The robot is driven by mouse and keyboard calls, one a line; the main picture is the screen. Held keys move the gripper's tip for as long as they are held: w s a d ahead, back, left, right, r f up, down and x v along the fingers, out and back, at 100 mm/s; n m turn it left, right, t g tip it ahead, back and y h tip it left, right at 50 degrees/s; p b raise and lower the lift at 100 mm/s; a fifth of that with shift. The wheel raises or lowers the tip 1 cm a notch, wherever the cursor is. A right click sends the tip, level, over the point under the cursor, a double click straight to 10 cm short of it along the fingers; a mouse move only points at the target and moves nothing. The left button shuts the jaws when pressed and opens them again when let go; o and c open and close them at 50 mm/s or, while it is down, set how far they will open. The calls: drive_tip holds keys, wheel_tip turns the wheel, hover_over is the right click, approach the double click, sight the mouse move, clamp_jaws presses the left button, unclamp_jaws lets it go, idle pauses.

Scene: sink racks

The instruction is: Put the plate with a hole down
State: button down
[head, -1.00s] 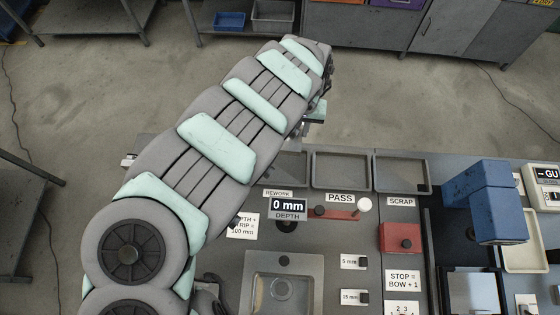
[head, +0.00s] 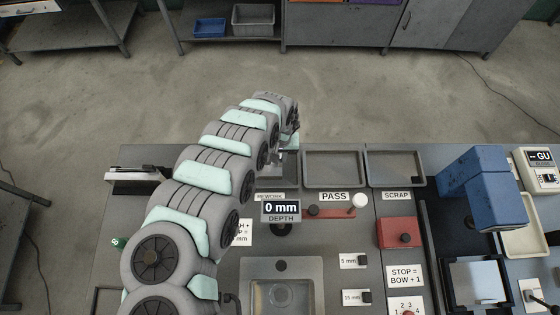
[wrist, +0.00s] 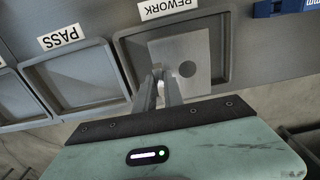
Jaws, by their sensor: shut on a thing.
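The plate with a hole (wrist: 200,50) is a flat grey piece with one dark round hole, seen in the wrist view. My gripper (wrist: 160,76) is shut on its near edge. The plate shows within the rim of the REWORK tray (wrist: 222,38); I cannot tell whether it touches the tray floor or hangs just above it. In the head view my gripper (head: 284,154) is at the REWORK tray, which my arm partly covers, and the plate is not clear there.
The empty PASS tray (head: 334,183) is just right of the REWORK tray, with the SCRAP tray (head: 397,183) beyond it. A depth display (head: 281,209) reading 0 mm and a red bar with a white knob (head: 360,200) stand in front of the trays.

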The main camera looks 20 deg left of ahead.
drive_tip(key=shift+f, duration=1.9)
drive_tip(key=shift+a+f, duration=0.1)
drive_tip(key=shift+f, duration=0.15)
drive_tip(key=c, duration=1.5)
unclamp_jaws()
drive_tip(key=shift+o, duration=0.2)
wheel_tip(320, 180, up, 11)
drive_tip(key=shift+r, duration=0.6)
